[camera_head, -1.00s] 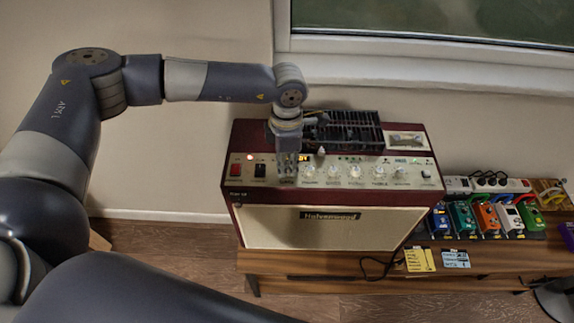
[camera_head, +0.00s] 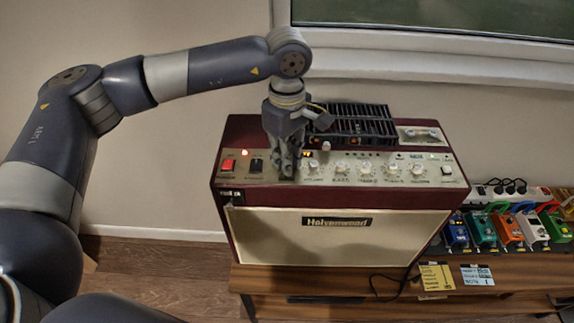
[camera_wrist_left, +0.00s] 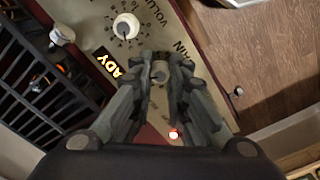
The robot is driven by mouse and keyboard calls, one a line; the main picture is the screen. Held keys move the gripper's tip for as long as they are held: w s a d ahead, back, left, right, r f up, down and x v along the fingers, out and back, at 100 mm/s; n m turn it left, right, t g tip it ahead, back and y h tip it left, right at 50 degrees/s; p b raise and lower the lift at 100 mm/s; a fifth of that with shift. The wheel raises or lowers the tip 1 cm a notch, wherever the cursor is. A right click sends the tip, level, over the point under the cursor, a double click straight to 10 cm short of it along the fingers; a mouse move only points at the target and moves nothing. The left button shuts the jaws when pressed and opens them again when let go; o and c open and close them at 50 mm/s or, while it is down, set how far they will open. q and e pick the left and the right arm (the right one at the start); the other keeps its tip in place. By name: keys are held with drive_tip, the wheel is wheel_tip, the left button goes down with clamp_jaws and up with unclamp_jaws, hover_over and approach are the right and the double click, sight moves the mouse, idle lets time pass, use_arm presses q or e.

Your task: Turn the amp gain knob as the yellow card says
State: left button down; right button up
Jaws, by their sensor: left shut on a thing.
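The maroon amp (camera_head: 345,196) with a cream front stands on a wooden bench, its control panel facing up. My left gripper (camera_head: 287,170) points down at the left part of the knob row and hides the gain knob in the head view. In the left wrist view its fingers (camera_wrist_left: 161,64) are shut on the pale gain knob (camera_wrist_left: 160,70), beside a partly covered label ending in "IN". The volume knob (camera_wrist_left: 126,26) is beside it. The yellow card (camera_head: 437,277) lies on the bench front; its writing is too small to read. My right gripper is out of view.
An amber display (camera_wrist_left: 107,65) shows "ADY", partly covered. A black grille (camera_head: 352,122) rises behind the knobs. Switches (camera_head: 228,166) sit left of the gripper. Several colored pedals (camera_head: 507,230) and a blue card (camera_head: 477,275) lie to the right.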

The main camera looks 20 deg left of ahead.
use_arm(q)
drive_tip(key=shift+w+r+m+b, duration=0.1)
drive_tip(key=shift+m+b, duration=0.4)
drive_tip(key=shift+m, duration=0.1)
drive_tip(key=c, duration=1.5)
unclamp_jaws()
wheel_tip(320, 180, up, 12)
